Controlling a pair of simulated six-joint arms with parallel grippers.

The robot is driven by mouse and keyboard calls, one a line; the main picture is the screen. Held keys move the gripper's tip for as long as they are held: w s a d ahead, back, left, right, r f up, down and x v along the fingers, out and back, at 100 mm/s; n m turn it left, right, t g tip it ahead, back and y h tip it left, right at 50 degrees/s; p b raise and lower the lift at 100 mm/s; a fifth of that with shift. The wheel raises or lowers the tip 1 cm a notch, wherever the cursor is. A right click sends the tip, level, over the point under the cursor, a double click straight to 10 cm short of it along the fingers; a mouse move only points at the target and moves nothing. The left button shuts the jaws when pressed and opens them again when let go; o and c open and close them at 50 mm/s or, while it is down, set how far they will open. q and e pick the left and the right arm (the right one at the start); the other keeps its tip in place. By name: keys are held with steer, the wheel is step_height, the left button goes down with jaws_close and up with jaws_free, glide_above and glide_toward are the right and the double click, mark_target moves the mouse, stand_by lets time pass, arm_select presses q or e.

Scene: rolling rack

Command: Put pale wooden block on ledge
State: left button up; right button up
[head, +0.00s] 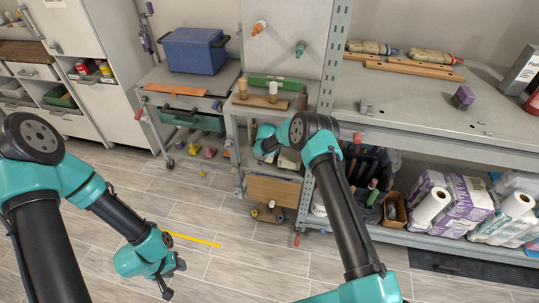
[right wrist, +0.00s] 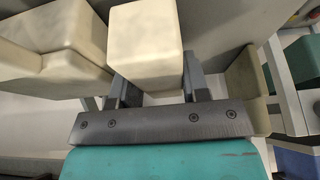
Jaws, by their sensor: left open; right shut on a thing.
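A pale wooden block (right wrist: 145,40) sits between the two fingers of my right gripper (right wrist: 152,82) in the right wrist view; the gripper is shut on it. In the head view this gripper (head: 266,152) is inside the middle bay of the rolling rack, below its top shelf, and the held block cannot be made out clearly. Another pale wooden piece (right wrist: 45,50) lies close left of the held block; I cannot tell whether they touch. I cannot tell which surface is the ledge. My left gripper (head: 168,281) is open and empty, low over the floor.
The rack's top shelf (head: 262,112) carries wooden cylinders and a green case (head: 278,81). A blue cooler (head: 195,50) stands on the left unit. A grey bench (head: 420,110) stands right, with paper rolls beneath. The floor (head: 215,265) beside my left gripper is largely clear.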

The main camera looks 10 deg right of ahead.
steer(key=shift+w+d, duration=0.55)
steer(key=shift+w, duration=0.6)
steer(key=shift+w+d, duration=0.6)
steer(key=shift+w, duration=0.55)
steer(key=shift+w+d, duration=0.55)
steer(key=shift+w, duration=0.6)
steer(key=shift+f, duration=0.95)
steer(key=o, duration=1)
steer(key=shift+o, duration=0.2)
steer(key=shift+r, duration=0.1)
